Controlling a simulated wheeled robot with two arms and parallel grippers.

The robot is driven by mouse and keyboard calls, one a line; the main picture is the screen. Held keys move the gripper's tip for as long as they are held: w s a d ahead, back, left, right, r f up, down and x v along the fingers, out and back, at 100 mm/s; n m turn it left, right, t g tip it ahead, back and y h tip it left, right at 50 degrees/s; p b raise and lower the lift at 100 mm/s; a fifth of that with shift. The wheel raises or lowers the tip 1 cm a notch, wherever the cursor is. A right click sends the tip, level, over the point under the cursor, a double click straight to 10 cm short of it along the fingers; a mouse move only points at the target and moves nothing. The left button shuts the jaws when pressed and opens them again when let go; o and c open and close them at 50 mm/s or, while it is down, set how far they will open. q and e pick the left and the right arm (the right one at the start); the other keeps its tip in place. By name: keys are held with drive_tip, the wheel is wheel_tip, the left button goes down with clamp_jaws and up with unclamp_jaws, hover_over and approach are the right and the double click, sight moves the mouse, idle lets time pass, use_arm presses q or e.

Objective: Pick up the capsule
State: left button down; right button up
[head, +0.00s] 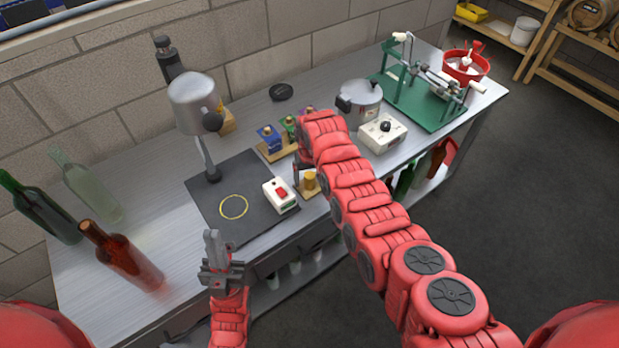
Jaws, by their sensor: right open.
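A small gold capsule (310,180) stands upright on a little wooden base (306,193) at the table's front edge, just right of the white box with the red switch. My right arm reaches over the table from the lower right. My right gripper (303,163) points down just above the capsule, open, and is partly hidden by its own wrist. I cannot tell whether its fingers are around the capsule. My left gripper (215,247) is at the table's front edge, away from the capsule, pointing up in the picture. Its finger gap is unclear.
Small coloured boxes (270,137) stand behind my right wrist. Bottles (118,255) stand left.

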drive_tip(key=c, duration=0.8)
drive_tip(key=shift+r, duration=0.1)
